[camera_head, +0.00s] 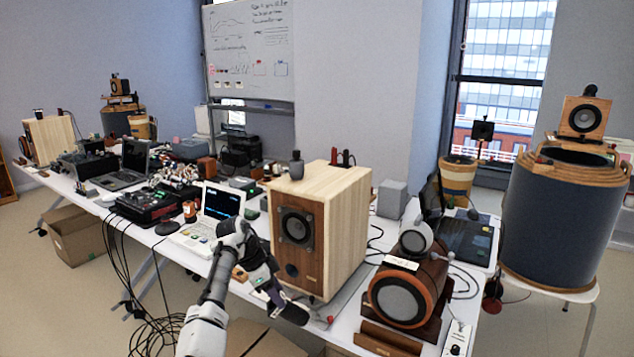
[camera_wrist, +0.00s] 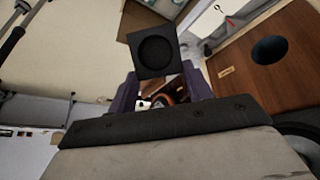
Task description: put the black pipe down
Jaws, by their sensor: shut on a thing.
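My gripper (camera_head: 293,312) is low in front of the large wooden speaker (camera_head: 340,225), by the front edge of the table, in the head view. In the wrist view my gripper (camera_wrist: 162,90) is shut on the black pipe (camera_wrist: 155,52), whose square end with a round dark opening shows beyond the fingers. The rest of the pipe is hidden behind that end. In the head view I cannot tell the pipe apart from the dark gripper. The speaker's brown front with its dark port (camera_wrist: 270,50) is to the right in the wrist view.
The long white table (camera_head: 195,247) is crowded with a laptop (camera_head: 222,203), electronics and cables. A round wooden speaker (camera_head: 402,298) stands right of my gripper, with a wooden block (camera_head: 388,338) before it. Cardboard boxes (camera_head: 262,340) are below the table edge. Cables hang at the left.

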